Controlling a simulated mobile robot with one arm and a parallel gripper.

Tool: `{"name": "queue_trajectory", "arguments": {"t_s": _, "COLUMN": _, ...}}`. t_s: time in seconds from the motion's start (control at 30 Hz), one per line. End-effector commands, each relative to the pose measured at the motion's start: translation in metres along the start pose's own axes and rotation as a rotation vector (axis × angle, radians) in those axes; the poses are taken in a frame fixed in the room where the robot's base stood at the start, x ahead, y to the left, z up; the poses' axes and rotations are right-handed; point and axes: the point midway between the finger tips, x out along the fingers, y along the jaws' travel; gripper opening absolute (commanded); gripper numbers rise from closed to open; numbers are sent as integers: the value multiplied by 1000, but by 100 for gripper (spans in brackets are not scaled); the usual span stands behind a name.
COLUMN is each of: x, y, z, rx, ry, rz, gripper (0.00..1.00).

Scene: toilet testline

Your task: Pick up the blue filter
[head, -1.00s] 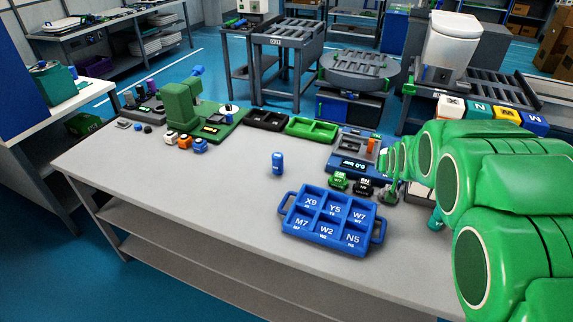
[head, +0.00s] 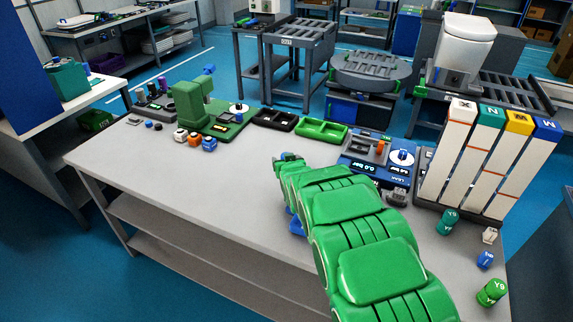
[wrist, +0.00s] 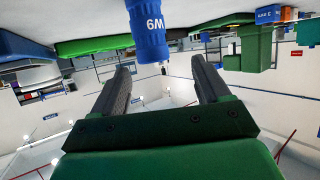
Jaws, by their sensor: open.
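The blue filter (wrist: 150,28), marked W9, stands on the pale table top, which shows upside down in the wrist view. It is at the top of that view, ahead of my fingertips and slightly left of the middle between them. My gripper (wrist: 161,68) is open and empty, its two dark fingers apart.
Black (head: 274,119) and green (head: 321,131) trays lie at the back edge. A blue gauge device (head: 374,172) and tall labelled columns (head: 478,160) stand right. The table's left front is clear.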

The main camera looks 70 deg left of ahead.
Motion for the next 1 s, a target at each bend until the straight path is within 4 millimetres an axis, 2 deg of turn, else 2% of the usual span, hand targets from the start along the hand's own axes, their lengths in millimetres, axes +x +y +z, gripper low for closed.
{"name": "queue_trajectory", "arguments": {"t_s": 0.4, "x": 23, "y": 0, "z": 1, "rx": 0, "ry": -2, "rz": -1, "gripper": 76}}
{"name": "queue_trajectory", "arguments": {"t_s": 0.67, "x": 30, "y": 2, "z": 0, "rx": 0, "ry": -2, "rz": 0, "gripper": 76}}
{"name": "queue_trajectory", "arguments": {"t_s": 1.0, "x": 53, "y": 7, "z": 1, "rx": -1, "ry": -1, "rz": -1, "gripper": 76}}
